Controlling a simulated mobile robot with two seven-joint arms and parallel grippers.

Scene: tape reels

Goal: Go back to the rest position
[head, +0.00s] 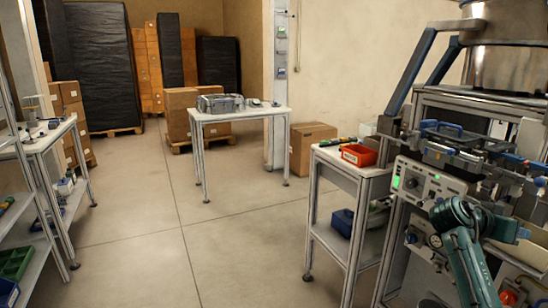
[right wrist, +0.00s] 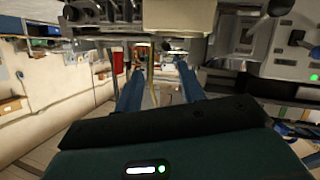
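My right arm (head: 468,245), teal, comes up at the lower right of the head view, in front of the machine with the control panel (head: 425,184). In the right wrist view my right gripper (right wrist: 159,70) shows two blue fingers standing apart with a gap between them. I see nothing held in that gap. My left arm and left gripper are not in the head view. I cannot make out a tape reel clearly in either view.
A side table (head: 340,169) with a red bin (head: 358,155) stands left of the machine. A small table (head: 240,116) with a grey case (head: 220,103) stands farther back. Shelving (head: 20,155) lines the left. The floor (head: 180,230) between is clear.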

